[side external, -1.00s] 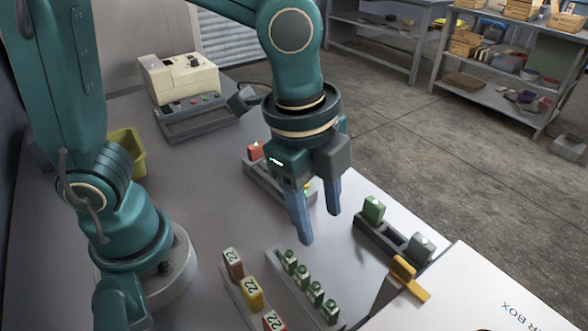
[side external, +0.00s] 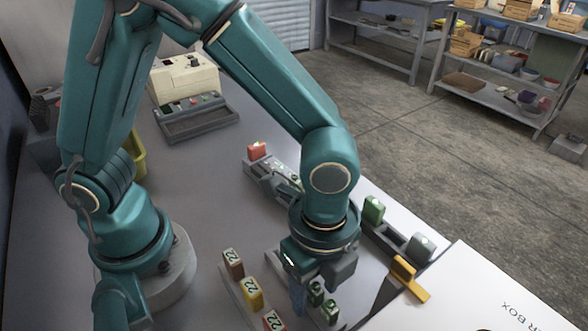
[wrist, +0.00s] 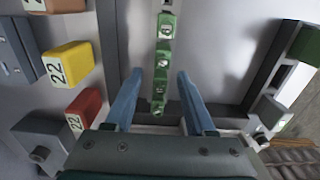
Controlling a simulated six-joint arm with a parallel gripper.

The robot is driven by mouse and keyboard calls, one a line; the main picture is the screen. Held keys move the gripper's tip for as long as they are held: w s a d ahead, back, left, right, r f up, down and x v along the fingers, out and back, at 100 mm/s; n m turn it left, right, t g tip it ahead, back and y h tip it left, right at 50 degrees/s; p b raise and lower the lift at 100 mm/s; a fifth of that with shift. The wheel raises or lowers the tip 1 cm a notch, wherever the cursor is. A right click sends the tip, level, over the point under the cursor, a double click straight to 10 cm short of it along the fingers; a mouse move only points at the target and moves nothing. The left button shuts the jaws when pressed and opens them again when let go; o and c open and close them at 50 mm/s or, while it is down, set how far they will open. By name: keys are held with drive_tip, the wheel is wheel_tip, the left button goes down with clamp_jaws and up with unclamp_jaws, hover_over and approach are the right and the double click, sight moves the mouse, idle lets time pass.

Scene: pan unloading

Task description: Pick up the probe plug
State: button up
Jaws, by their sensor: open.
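Which piece is the probe plug, I cannot tell for certain. A row of small green plugs (side external: 316,294) stands in a narrow rail near the front. The row also shows in the wrist view (wrist: 163,62). My gripper (wrist: 156,78) points down over this row. Its blue fingers are open, one on each side of the green plugs, and nothing is visibly gripped. The gripper hides the rear plugs in the side view. A larger green plug (side external: 373,209) and a grey plug (side external: 420,247) stand in a dark rack to the right.
Brown, yellow (side external: 252,294) and red (side external: 273,321) blocks marked 22 stand close left of the green row. A red plug (side external: 257,150) stands in a rack behind. A white box (side external: 490,300) with a yellow-orange piece (side external: 403,268) is at front right. Open table lies at centre left.

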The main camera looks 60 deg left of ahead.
clamp_jaws()
